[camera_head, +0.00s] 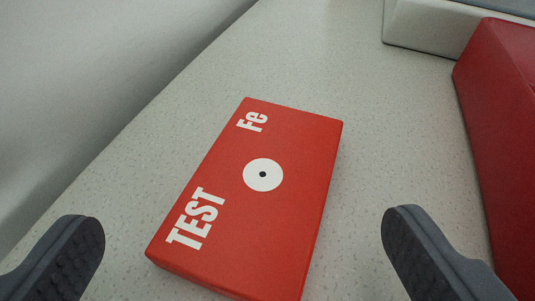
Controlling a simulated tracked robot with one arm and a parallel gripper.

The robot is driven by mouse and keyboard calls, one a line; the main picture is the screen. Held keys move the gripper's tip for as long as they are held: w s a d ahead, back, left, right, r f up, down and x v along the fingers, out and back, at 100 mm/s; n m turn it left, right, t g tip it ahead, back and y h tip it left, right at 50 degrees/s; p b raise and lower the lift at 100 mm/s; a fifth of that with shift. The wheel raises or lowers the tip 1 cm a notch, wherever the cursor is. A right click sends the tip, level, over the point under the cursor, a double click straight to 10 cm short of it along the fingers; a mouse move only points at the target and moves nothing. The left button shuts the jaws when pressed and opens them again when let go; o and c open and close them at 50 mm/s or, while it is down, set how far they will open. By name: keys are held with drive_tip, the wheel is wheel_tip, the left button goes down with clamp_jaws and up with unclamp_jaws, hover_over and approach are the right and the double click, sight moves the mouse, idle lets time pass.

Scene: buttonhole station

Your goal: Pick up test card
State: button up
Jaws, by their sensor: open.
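The test card (285,195) is a flat red block lying on the pale speckled surface. It bears white "TEST" and "Fe" lettering and a white disc with a dark centre dot. It lies at a slant, and its near end runs close to the bottom of the picture. My gripper (245,252) is open, with one dark grey finger to the left of the card and one to the right. Both fingers appear apart from the card, with surface showing between. Nothing is held. The height of the fingertips above the surface is hard to tell.
A red object (505,140) stands at the right edge, close to my right finger. A white and grey object (430,25) sits at the back right. The speckled surface (300,50) is clear behind the card. Its left edge meets a pale, smooth area (90,80).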

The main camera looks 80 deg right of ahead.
sight(250, 187)
drive_tip(key=x, duration=0.3)
drive_tip(key=shift+s+d+f, duration=0.1)
drive_tip(key=shift+d, duration=0.05)
drive_tip(key=c, duration=1.4)
